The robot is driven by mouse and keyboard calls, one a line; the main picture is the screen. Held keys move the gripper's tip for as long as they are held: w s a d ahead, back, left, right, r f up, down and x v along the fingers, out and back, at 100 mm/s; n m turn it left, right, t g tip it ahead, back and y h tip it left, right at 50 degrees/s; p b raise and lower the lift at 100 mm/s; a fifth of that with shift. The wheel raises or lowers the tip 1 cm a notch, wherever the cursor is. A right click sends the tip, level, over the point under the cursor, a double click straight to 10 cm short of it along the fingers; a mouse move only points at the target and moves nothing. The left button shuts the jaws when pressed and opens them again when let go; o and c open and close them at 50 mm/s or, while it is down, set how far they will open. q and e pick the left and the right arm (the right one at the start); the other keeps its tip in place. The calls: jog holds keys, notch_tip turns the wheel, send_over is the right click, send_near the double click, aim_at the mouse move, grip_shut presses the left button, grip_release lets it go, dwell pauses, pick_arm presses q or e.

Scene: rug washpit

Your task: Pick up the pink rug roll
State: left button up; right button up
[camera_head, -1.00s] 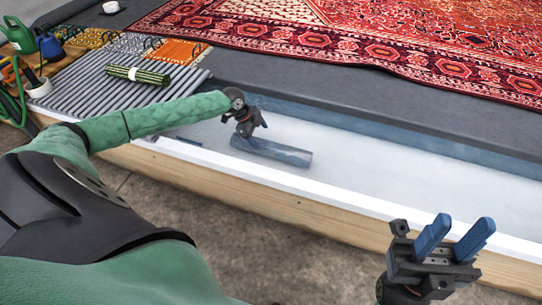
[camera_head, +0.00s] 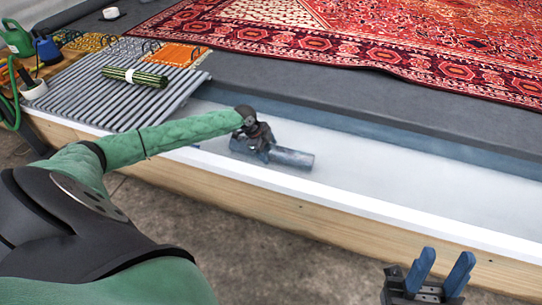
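No pink rug roll can be made out. A grey-blue roll (camera_head: 297,158) lies in the white, shallow wash pit. My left gripper (camera_head: 264,154) is down at this roll and covers part of its left half. A dark green striped roll with a white band (camera_head: 151,77) lies on the grey ribbed rack, well apart from both grippers. My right gripper (camera_head: 440,272) is at the bottom right, open and empty, with its two blue fingers apart.
The pit has a wooden front wall with a white rim (camera_head: 330,198). A grey ribbed rack (camera_head: 110,98) is at the left. A red patterned rug (camera_head: 400,50) lies on the dark deck behind. The pit's right side is clear.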

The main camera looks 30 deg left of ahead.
pick_arm(q)
jog(key=shift+w+d+f, duration=0.1)
jog(key=shift+f, duration=0.15)
jog(key=c, duration=1.7)
